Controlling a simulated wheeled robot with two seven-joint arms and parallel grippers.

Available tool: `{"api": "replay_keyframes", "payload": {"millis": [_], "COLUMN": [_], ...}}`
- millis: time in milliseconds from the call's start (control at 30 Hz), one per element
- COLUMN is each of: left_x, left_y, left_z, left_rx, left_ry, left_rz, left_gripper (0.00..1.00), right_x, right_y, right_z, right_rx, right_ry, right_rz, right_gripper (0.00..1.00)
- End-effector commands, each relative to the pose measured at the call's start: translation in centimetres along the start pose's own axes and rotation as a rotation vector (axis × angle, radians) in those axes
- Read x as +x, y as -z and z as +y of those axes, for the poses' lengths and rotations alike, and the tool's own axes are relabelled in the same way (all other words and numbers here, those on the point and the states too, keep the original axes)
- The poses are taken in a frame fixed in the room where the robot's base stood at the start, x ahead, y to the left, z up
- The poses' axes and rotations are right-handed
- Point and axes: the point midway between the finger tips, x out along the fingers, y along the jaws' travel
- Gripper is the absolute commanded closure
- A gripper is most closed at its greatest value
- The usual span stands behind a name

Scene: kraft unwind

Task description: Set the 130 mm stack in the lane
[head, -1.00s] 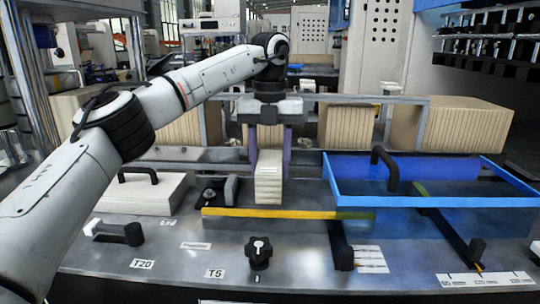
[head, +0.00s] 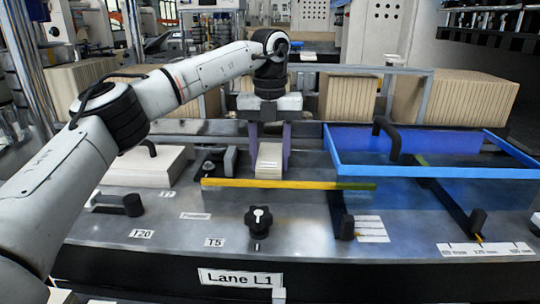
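A pale, layered stack (head: 269,162) with a small white label stands upright between the two purple fingers of my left gripper (head: 269,135). The fingers are close against its left and right sides, and the gripper is shut on it. The stack is just behind the yellow bar (head: 285,184), which hides its lower end. I cannot tell whether it touches the surface below. A "Lane L1" label (head: 240,278) is on the front face of the metal bench (head: 180,232). My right gripper is not in view.
A blue-edged clear guard (head: 435,172) with a black handle stands to the right. A black knob (head: 258,220) is in front of the bar. A white block with a handle (head: 145,165) lies left. Large kraft stacks (head: 350,98) stand behind a metal rail.

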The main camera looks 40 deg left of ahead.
Motion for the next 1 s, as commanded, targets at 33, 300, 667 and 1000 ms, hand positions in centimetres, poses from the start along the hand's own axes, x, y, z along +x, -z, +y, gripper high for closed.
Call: {"api": "replay_keyframes", "payload": {"millis": [33, 300, 667, 1000], "left_x": [0.01, 0.01, 0.02, -0.81], "left_y": [-0.01, -0.01, -0.01, -0.04], "left_z": [-0.01, -0.01, -0.01, -0.08], "left_rx": [0.000, 0.000, 0.000, 0.001], "left_ry": [0.001, 0.000, 0.000, 0.001], "left_rz": [-0.001, -0.001, -0.001, -0.002], "left_gripper": [0.83, 0.83, 0.35, 0.35], "right_x": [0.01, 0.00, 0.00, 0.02], "right_y": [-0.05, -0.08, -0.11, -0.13], "right_z": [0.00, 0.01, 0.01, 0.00], "right_rx": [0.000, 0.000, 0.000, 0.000], "right_ry": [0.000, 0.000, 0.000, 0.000], "right_rz": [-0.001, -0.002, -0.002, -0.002], "right_gripper": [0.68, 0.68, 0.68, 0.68]}}
